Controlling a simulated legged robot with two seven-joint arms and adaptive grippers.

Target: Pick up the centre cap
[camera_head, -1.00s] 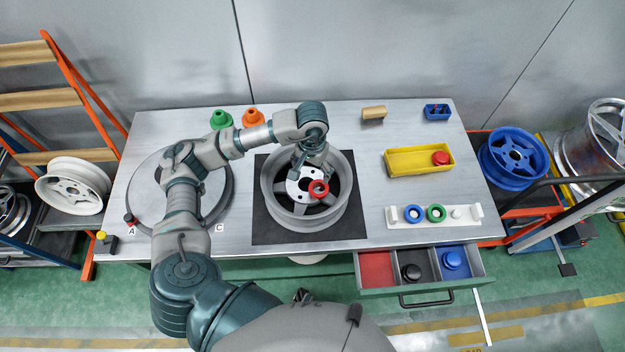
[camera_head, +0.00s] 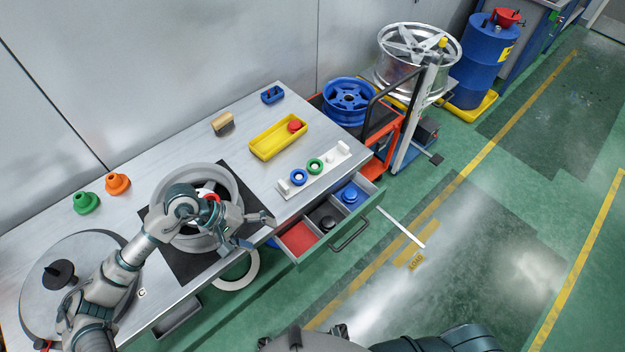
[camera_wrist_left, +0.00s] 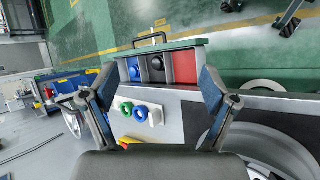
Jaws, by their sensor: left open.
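Which piece is the centre cap is not clear; I see several cap-like pieces. A blue cap (camera_head: 348,195) and a black cap (camera_head: 327,223) sit in separate compartments of the open drawer (camera_head: 332,236); they also show in the left wrist view as blue (camera_wrist_left: 138,70) and black (camera_wrist_left: 156,63). A red cap (camera_head: 295,125) lies in the yellow tray (camera_head: 267,146). A red ring (camera_head: 211,197) shows at the wheel's hub, partly hidden by my arm. My left gripper (camera_head: 256,232) is open and empty, beside the wheel (camera_head: 236,190) and left of the drawer. My right gripper is not seen.
A white rack (camera_head: 335,158) holds a blue ring (camera_head: 298,177) and a green ring (camera_head: 314,167). The drawer's red compartment (camera_head: 299,238) looks empty. Green (camera_head: 86,203) and orange (camera_head: 118,184) pieces stand at the back left. A blue wheel (camera_head: 349,100) is beyond the table.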

